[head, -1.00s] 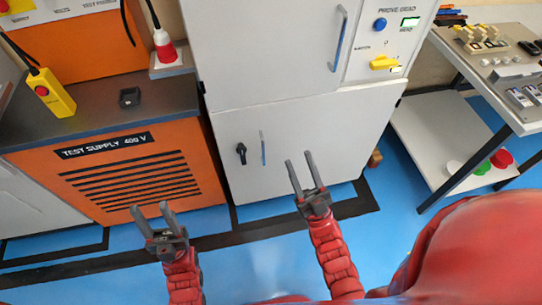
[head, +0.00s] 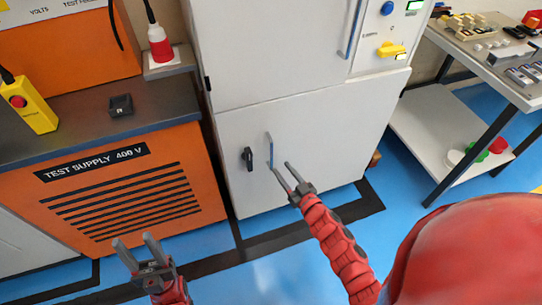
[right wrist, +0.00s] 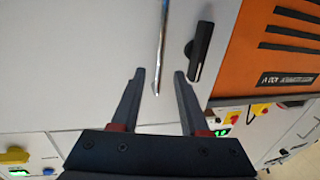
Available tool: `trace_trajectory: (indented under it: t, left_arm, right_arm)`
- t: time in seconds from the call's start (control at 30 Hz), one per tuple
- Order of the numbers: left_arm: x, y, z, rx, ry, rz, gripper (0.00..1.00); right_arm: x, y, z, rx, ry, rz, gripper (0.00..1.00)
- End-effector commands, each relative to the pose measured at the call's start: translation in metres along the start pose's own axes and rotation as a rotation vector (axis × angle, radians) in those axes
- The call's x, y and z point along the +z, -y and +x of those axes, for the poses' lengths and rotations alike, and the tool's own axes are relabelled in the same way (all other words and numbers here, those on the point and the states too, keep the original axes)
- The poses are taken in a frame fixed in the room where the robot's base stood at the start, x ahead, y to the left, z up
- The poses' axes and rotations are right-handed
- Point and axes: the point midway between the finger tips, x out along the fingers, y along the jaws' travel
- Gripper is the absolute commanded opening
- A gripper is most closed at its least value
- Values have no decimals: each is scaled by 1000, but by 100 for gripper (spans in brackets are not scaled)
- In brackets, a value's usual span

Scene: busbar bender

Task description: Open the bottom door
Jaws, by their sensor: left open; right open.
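The bottom door (head: 325,140) of the grey cabinet is closed. It has a thin upright metal handle (head: 269,150) and a black turn knob (head: 248,159) left of it. My right gripper (head: 281,167) is open and empty, with its tips at the handle's lower end. In the right wrist view, the handle (right wrist: 161,45) shows between the two open fingers (right wrist: 159,72), and the knob (right wrist: 199,50) is just outside the right finger. I cannot tell whether the fingers touch the handle. My left gripper (head: 135,241) is open and empty in front of the orange unit.
The orange test supply unit (head: 130,195) stands left of the cabinet. The upper door (head: 270,50) has its own handle (head: 354,28) and a yellow switch (head: 391,50) beside it. A table with a lower shelf (head: 435,125) stands at right. Blue floor in front is clear.

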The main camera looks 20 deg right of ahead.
Motion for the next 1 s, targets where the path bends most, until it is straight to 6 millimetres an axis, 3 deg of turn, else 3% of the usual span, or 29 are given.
trace_trajectory:
  t: [0.1,0.3,0.5,0.8,1.0]
  left_arm:
    - [0,0,-2,0,0,0,50]
    - [1,0,-4,0,0,0,50]
    - [1,0,-4,0,0,0,50]
    - [1,0,-4,0,0,0,50]
    - [1,0,-4,0,0,0,50]
  right_arm:
    - [0,0,30,0,-1,1,45]
    - [1,0,63,1,1,0,45]
    - [0,0,78,-1,-1,0,45]
    - [1,0,80,-1,1,0,45]
    - [1,0,79,-1,1,0,10]
